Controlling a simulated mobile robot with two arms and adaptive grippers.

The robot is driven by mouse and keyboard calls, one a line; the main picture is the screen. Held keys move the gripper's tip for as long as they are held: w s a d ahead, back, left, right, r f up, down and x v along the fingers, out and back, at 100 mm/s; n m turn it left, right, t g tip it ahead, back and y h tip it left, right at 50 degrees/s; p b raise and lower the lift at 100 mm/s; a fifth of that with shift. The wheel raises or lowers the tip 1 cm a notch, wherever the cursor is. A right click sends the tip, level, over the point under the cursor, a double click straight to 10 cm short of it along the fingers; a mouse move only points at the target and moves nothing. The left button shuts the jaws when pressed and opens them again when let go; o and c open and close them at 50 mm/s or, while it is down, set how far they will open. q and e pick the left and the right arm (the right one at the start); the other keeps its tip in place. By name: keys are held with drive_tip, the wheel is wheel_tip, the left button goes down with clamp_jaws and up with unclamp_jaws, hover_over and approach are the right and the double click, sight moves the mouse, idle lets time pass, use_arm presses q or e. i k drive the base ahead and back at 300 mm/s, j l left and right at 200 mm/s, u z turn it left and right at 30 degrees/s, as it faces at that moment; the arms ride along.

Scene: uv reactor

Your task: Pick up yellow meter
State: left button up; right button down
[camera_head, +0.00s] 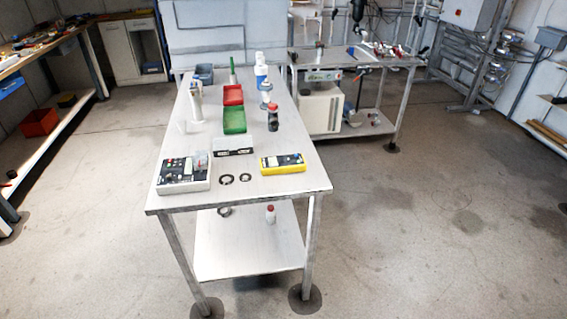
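The yellow meter (282,164) lies flat near the right front edge of the long metal table (265,188). It has a grey display area and stands clear of the things around it. Neither my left gripper nor my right gripper is in view.
A white control box (184,173) sits at the table's front left, with two dark rings (227,179) between it and the meter. Behind are a small black-and-white box (233,146), a green bin (234,120), a red bin (233,95) and bottles (261,72). Floor (430,230) right is open.

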sight(275, 165)
drive_tip(key=u, duration=0.35)
drive_tip(key=i+l+u, duration=0.15)
drive_tip(key=l+u, duration=0.15)
drive_tip(key=i+l+u, duration=0.1)
drive_tip(key=l+u, duration=0.25)
drive_tip(key=l, duration=0.15)
drive_tip(key=l+u, duration=0.3)
drive_tip(key=i+l, duration=0.05)
drive_tip(key=l, duration=0.05)
